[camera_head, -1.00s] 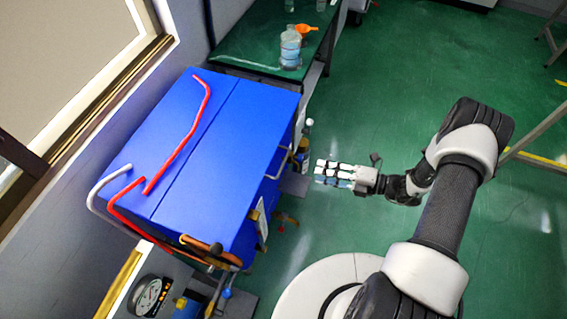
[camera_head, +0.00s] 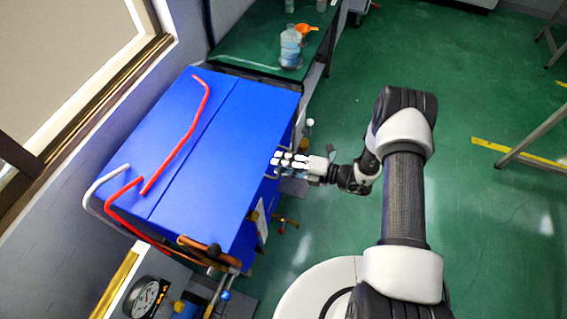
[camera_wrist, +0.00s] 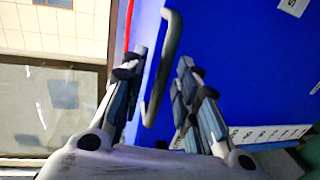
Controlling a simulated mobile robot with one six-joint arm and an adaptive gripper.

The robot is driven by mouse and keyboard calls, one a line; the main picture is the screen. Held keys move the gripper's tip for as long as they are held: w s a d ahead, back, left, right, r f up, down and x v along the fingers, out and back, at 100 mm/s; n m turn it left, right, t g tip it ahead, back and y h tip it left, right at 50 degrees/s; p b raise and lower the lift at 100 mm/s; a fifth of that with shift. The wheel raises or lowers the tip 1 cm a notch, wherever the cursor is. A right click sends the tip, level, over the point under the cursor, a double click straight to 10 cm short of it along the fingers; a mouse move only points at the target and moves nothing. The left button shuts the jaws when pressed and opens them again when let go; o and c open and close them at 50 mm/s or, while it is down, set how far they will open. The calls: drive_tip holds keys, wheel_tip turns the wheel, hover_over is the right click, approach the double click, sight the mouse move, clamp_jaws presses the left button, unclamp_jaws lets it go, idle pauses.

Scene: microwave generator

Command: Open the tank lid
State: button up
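The blue tank (camera_head: 215,140) stands at the left in the head view, its flat blue lid on top with a seam across it. A grey bent handle (camera_wrist: 163,70) shows in the wrist view, lying between the spread fingers of my gripper (camera_wrist: 157,95). In the head view my gripper (camera_head: 285,158) is at the tank's right edge and covers the handle there. The fingers are open on either side of the handle, and a gap shows between them and it. Whether any finger touches it cannot be told.
Red pipes (camera_head: 185,135) run over the tank top. A pressure gauge (camera_head: 147,297) and valves sit at the lower left. A green table (camera_head: 245,45) with a bottle (camera_head: 290,48) stands behind.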

drive_tip(key=shift+c, duration=0.5)
clamp_jaws()
